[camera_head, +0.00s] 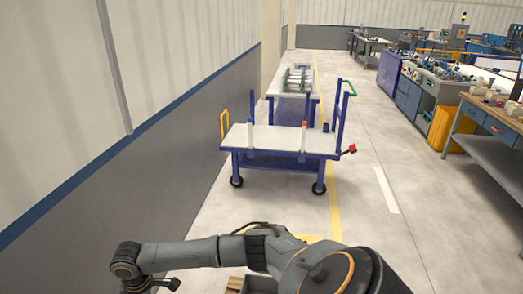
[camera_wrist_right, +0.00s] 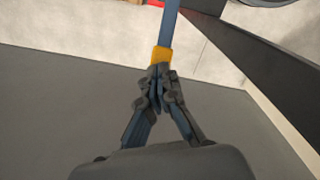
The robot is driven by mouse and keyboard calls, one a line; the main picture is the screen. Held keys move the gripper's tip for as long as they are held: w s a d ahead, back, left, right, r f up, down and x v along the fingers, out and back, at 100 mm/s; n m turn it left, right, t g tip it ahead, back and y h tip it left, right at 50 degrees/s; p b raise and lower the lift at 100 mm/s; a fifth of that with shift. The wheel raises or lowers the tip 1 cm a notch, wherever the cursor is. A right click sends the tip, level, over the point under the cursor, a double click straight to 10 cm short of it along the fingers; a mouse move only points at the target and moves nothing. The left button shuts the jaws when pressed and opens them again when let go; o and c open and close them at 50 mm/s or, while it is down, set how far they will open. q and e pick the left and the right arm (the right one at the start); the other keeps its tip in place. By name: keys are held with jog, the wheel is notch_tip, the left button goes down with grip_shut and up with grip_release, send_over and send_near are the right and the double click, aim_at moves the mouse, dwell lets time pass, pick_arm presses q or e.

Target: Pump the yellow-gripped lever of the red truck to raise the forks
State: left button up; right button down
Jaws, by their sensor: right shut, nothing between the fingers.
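In the right wrist view, my right gripper (camera_wrist_right: 158,74) is shut with nothing between its fingers. A blue bar with a yellow grip (camera_wrist_right: 161,54) runs up from just beyond the fingertips. The fingertips overlap the lower edge of the grip in the picture; I cannot tell whether they touch it. A small piece of red (camera_wrist_right: 130,2) at the top edge may belong to the truck. In the head view my arm crosses the bottom from the right, with its end at the lower left cut off. No red truck body or forks can be made out. My left gripper is not in view.
A blue cart with a pale top (camera_head: 285,138) stands ahead on open floor. Behind it a table (camera_head: 277,86) holds several pipes. A grey wall (camera_head: 150,180) runs along the left. Workbenches (camera_head: 490,125) stand on the right. A dark beam (camera_wrist_right: 250,55) crosses the wrist view's upper right.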

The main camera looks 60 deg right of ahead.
notch_tip(320, 180, down, 11)
jog(key=b, duration=0.6)
notch_tip(320, 180, up, 14)
jog(key=p, duration=1.5)
jog(key=shift+f, duration=0.25)
notch_tip(320, 180, down, 13)
jog(key=b, duration=1)
notch_tip(320, 180, up, 13)
jog(key=p, duration=1.3)
jog(key=shift+p, duration=0.4)
